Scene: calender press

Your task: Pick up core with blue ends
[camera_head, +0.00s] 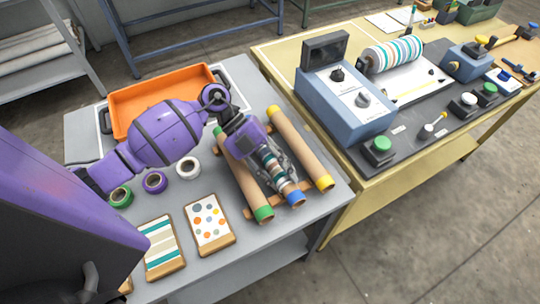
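The core with blue ends (295,197) lies on the grey table between two other cores. Its near blue end shows, and its visible body has stripes of white, teal and brown. Its far part is hidden under my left gripper (279,165). That gripper comes down from the upper left, with grey fingers at the striped body. I cannot tell whether the fingers are closed on it or only around it. A core with green ends (244,178) lies to its left, and a core with yellow ends (299,147) to its right. My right gripper is out of view.
Wooden rests (302,186) sit under the cores. A yellow bench with a blue press (347,105) stands close on the right.

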